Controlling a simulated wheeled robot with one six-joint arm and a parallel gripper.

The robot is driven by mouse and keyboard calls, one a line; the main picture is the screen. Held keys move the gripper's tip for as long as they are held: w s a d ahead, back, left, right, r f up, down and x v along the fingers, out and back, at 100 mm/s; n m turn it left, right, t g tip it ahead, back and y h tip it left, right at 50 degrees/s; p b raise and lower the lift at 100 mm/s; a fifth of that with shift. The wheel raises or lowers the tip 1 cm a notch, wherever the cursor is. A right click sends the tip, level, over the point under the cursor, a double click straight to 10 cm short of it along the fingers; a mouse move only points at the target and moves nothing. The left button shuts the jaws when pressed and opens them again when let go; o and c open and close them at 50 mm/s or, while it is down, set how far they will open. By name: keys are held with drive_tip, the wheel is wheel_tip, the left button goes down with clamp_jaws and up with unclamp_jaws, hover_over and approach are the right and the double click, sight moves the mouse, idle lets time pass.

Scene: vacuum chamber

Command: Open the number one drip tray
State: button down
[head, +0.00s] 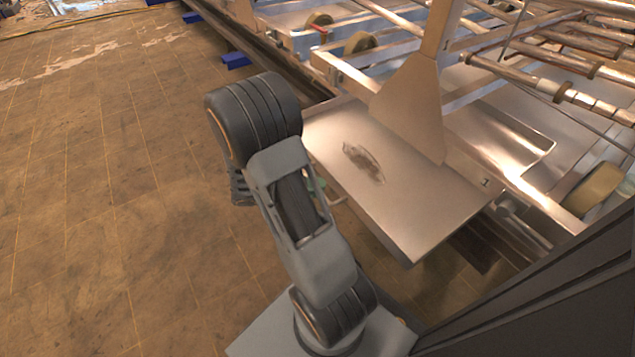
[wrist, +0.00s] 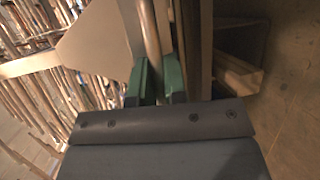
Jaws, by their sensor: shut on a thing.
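The drip tray (head: 420,207) is a flat, shiny metal sheet with a dark stain near its left end. It sits low at the frame, and its front part sticks out past the frame's triangular plate. A thin handle (head: 337,192) shows at its near left edge, partly behind my arm. In the wrist view my gripper (wrist: 156,82) has two green fingers shut on the pale bar of the handle (wrist: 149,35). In the head view my arm mostly hides the gripper; only a small green bit shows beside the handle. No number is readable on the tray.
The metal frame (head: 418,95) with rods and rollers rises behind and over the tray. A dark panel (head: 560,300) stands at the lower right. Blue blocks (head: 236,59) lie by the rail. The tiled floor (head: 100,200) at left is clear.

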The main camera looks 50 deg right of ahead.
drive_tip(key=shift+a, duration=0.2)
drive_tip(key=c, duration=1.2)
unclamp_jaws()
drive_tip(key=shift+w, duration=0.1)
drive_tip(key=shift+o, duration=0.2)
drive_tip(key=p+v, duration=0.3)
drive_tip(key=v, duration=1)
drive_tip(key=shift+w+a, duration=0.25)
drive_tip(key=shift+a, duration=0.05)
drive_tip(key=shift+r+p, duration=0.2)
drive_tip(key=shift+p, duration=0.1)
drive_tip(key=s+a+r+n+t+y+p, duration=0.2)
drive_tip(key=a+r+t+y+p, duration=0.1)
drive_tip(key=r+p, duration=0.7)
drive_tip(key=s+a+r+n+t+y+p, duration=0.2)
drive_tip(key=r+t+y+p, duration=0.3)
drive_tip(key=r+p, duration=0.6)
drive_tip(key=s+a+r+n+t+y+p, duration=0.2)
drive_tip(key=r+t+y+p, duration=0.3)
drive_tip(key=r, duration=1.6)
drive_tip(key=a+p, duration=0.1)
drive_tip(key=p, duration=0.4)
drive_tip(key=shift+a+n, duration=0.3)
drive_tip(key=shift+a, duration=0.05)
